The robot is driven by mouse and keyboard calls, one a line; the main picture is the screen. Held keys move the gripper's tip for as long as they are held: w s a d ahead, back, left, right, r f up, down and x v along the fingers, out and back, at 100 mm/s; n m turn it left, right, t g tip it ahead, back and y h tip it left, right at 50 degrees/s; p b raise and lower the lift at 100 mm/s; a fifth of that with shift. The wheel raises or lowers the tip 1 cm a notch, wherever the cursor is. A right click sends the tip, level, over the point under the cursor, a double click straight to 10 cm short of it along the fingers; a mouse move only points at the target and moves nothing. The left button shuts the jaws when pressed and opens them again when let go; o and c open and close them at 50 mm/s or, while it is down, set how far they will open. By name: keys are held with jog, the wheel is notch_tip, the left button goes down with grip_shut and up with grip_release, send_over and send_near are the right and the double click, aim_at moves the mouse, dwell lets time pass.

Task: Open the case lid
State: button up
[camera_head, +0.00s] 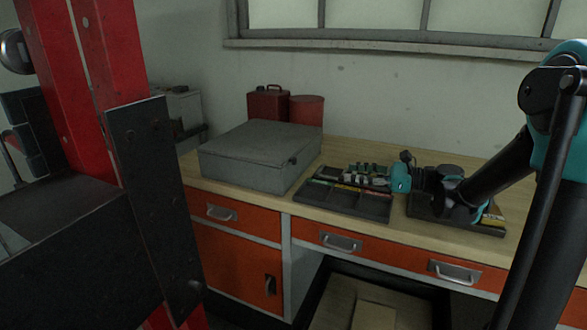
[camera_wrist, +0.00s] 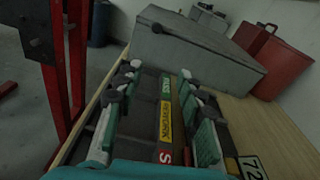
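The grey metal case (camera_head: 260,152) sits on the workbench left of my gripper, with its lid (camera_head: 262,138) shut. A small dark latch or knob (camera_head: 293,161) shows on its edge near the right. My gripper (camera_head: 358,173) is above the black tray, apart from the case. In the wrist view its two fingers (camera_wrist: 158,82) are spread with nothing held between them.
Under my gripper lies a black tray (camera_head: 362,203) with labelled strips. Another dark tray (camera_head: 470,222) is to the right. A red can (camera_head: 268,104) and a red cylinder (camera_head: 306,110) stand behind the case. A red post (camera_head: 72,90) rises at left. The wall and window are behind.

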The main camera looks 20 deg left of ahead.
jog(key=s+m+y, duration=0.1)
jog(key=s+m, duration=0.1)
send_near(296, 161)
jog(key=a, duration=0.9)
jog(key=shift+w+f, duration=0.1)
jog(key=shift+w, duration=0.3)
jog(key=shift+c, duration=0.2)
grip_shut()
